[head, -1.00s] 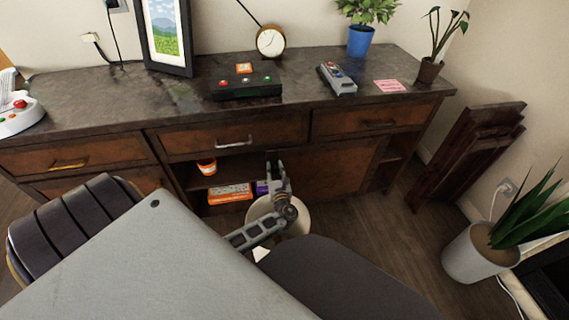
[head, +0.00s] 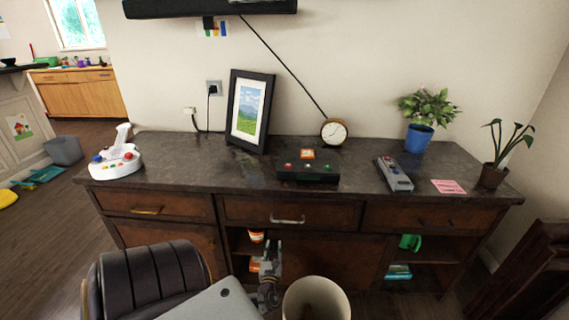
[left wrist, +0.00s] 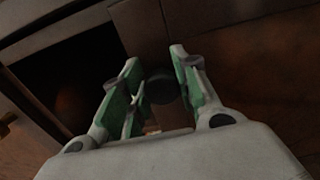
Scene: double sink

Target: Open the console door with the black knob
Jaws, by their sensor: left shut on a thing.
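The console (head: 240,208) has a brown door panel (head: 335,262) under its middle and right drawers. An open compartment shows on each side of the panel. In the left wrist view the panel (left wrist: 245,55) fills the right, with a dark opening to its left. The round black knob (left wrist: 161,88) sits between the green-lined fingers of my left gripper (left wrist: 158,90). That gripper (head: 268,255) is shut on the knob, at the panel's left edge in the head view. My right gripper is out of view.
An orange-and-white cup (head: 256,236) stands in the left opening. A green item (head: 410,242) shows in the right opening. A beige round container (head: 316,300) and a dark chair (head: 150,280) stand in front. Several objects, including a black box (head: 308,173), stand on top.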

